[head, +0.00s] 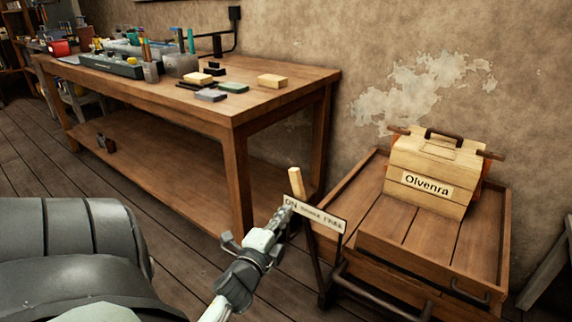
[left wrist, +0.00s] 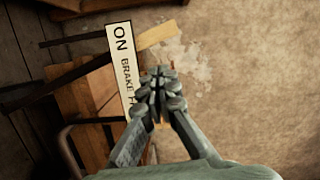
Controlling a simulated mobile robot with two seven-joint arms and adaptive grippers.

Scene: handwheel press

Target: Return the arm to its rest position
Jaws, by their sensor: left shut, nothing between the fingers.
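My left gripper (head: 287,208) is in the lower middle of the head view, in front of the sign of a brake lever. In the left wrist view its fingers (left wrist: 159,80) are together with nothing between them. The brake lever has a pale wooden handle (head: 297,183) standing nearly upright and a white sign (head: 326,222) with "ON" and "BRAKE" lettering. The handle (left wrist: 157,35) and sign (left wrist: 121,62) also show in the left wrist view, close to the fingers. Whether the fingers touch the lever I cannot tell. My right gripper is not in view.
A wooden cart (head: 375,213) at the right carries a wooden box (head: 440,160) labelled "Olvenra". A wooden workbench (head: 150,95) with blocks, trays and tools stands at the back left against the wall. Open plank floor (head: 95,190) lies in front of the workbench.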

